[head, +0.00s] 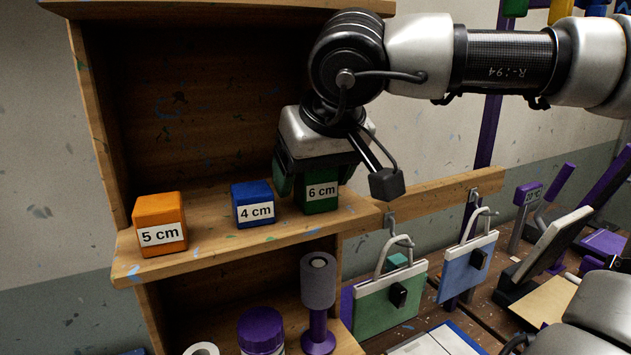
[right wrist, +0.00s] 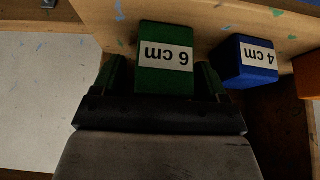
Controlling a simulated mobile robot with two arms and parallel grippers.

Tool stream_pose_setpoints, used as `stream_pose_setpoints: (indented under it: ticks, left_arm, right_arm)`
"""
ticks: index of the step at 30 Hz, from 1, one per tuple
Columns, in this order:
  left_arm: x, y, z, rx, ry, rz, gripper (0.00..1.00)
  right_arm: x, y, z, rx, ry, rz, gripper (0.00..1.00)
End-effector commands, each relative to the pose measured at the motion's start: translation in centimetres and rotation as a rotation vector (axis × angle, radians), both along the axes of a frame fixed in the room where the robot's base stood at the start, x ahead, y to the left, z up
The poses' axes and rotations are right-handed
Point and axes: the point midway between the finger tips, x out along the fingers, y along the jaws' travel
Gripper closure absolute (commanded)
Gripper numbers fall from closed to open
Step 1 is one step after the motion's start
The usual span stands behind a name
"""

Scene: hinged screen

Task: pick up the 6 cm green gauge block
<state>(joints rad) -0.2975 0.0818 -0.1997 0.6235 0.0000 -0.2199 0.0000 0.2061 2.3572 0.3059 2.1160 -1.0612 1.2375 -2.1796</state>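The green gauge block (head: 321,204), labelled 6 cm, stands upright on the wooden shelf board (head: 215,240), at the right end of a row of blocks. My right gripper (head: 314,180) is lowered over it, with its fingers on either side of the block's upper part. In the right wrist view the block (right wrist: 166,78) sits between the two open fingers of the gripper (right wrist: 163,82). A narrow gap shows on the left side there; contact on the other side I cannot tell. My left gripper is not in view.
A blue 4 cm block (head: 253,203) stands close to the left of the green block, and an orange 5 cm block (head: 160,223) farther left. The shelf's side wall rises at the left.

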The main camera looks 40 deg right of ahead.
Motion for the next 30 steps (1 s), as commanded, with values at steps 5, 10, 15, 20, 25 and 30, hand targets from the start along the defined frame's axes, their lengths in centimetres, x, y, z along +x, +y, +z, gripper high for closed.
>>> stream_pose_setpoints:
  ticks: [5, 10, 15, 20, 25, 30]
  left_arm:
    - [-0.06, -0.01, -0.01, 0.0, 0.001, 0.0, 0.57]
    - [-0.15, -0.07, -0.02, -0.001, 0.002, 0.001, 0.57]
    - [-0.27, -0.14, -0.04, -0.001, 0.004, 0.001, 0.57]
    - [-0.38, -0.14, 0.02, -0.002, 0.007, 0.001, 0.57]
    - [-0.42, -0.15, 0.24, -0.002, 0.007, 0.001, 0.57]
    - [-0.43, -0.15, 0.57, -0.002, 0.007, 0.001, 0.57]
  right_arm:
    - [-0.01, 0.0, 0.03, 0.0, 0.0, 0.0, 0.54]
    - [-0.01, 0.0, 0.04, 0.0, 0.0, 0.0, 0.75]
    - [-0.01, 0.0, 0.04, 0.0, 0.0, 0.0, 0.75]
    - [-0.06, 0.02, 0.1, 0.0, 0.0, -0.001, 0.75]
    - [-0.21, 0.09, 0.33, 0.0, 0.0, -0.002, 0.75]
    - [-0.48, 0.17, 0.69, 0.001, 0.0, -0.005, 0.76]
